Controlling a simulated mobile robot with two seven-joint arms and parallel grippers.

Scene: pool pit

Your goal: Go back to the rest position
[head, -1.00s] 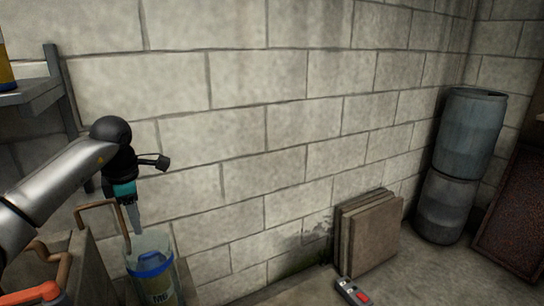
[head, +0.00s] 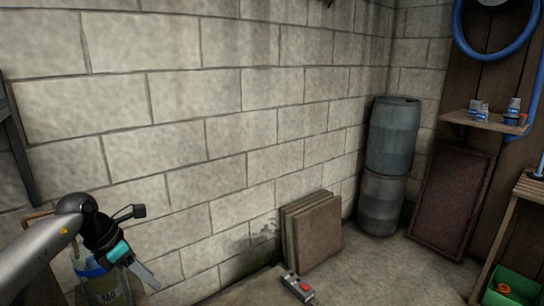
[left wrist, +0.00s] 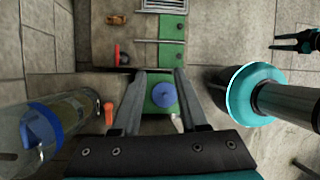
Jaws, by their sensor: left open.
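My left gripper (head: 148,278) is at the lower left of the head view, in front of a clear container with a blue band (head: 98,292). In the left wrist view its two fingers (left wrist: 160,74) stand apart with nothing held between them. Below the gap lies a green surface with a round blue thing (left wrist: 164,95). A black and teal part at the upper right of the left wrist view looks like my right gripper (left wrist: 292,42); its jaws are not clear. The right arm does not show in the head view.
A clear container (left wrist: 45,135) is close on the left in the left wrist view. Flat slabs (head: 312,230) lean on the block wall, with a grey and red device (head: 298,287) on the floor. Stacked blue-grey drums (head: 390,165) stand in the corner. A green crate (head: 512,288) is lower right.

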